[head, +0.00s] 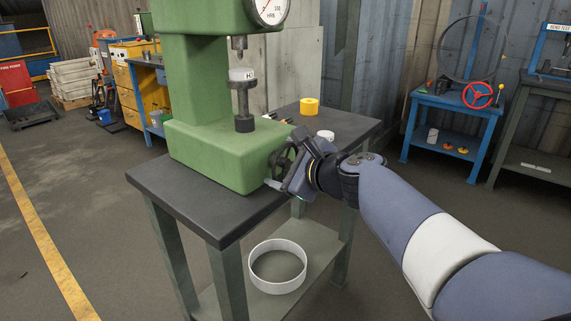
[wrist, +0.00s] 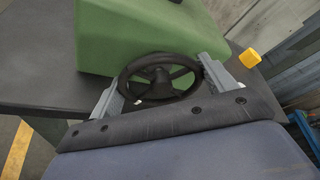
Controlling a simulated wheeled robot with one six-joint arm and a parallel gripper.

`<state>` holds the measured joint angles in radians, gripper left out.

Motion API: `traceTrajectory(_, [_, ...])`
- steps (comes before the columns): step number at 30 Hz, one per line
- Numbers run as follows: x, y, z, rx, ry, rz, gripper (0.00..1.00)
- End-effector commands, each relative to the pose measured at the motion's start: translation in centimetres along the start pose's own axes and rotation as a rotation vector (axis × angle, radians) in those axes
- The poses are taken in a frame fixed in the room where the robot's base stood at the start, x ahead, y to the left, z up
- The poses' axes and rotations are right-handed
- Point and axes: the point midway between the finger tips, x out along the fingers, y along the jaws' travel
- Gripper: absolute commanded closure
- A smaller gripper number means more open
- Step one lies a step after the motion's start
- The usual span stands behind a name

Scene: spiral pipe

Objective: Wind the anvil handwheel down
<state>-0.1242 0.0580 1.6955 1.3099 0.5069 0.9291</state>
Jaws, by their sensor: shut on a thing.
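The anvil handwheel (head: 284,158) is a black spoked wheel on the right side of the green hardness tester (head: 215,153). In the wrist view the handwheel (wrist: 160,78) lies between the two fingers of my gripper (wrist: 165,88). My gripper (head: 290,182) is shut on the handwheel, one finger at each side of its rim. The anvil (head: 243,122) stands on the tester's base as a dark screw with a flat top. A pale block marked "H" (head: 242,75) sits on it, just under the indenter (head: 239,45). My wrist hides part of the wheel in the head view.
The tester stands on a dark-topped bench (head: 200,205). A yellow roll (head: 309,106) and a small white cylinder (head: 325,135) are on the bench behind my wrist. A white ring (head: 278,287) lies on the lower shelf. A blue table (head: 452,108) stands at right.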

Motion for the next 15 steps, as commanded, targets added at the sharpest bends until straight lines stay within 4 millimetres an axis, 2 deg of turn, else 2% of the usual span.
traceTrajectory(4, [0.01, 0.05, -0.02, -0.001, 0.000, 0.002, 0.44])
traceTrajectory(5, [0.01, 0.05, -0.02, -0.001, 0.000, 0.002, 0.19])
traceTrajectory(12, [0.01, 0.03, -0.02, 0.000, 0.000, 0.001, 0.00])
traceTrajectory(15, [0.01, 0.04, -0.02, 0.000, 0.000, 0.001, 0.00])
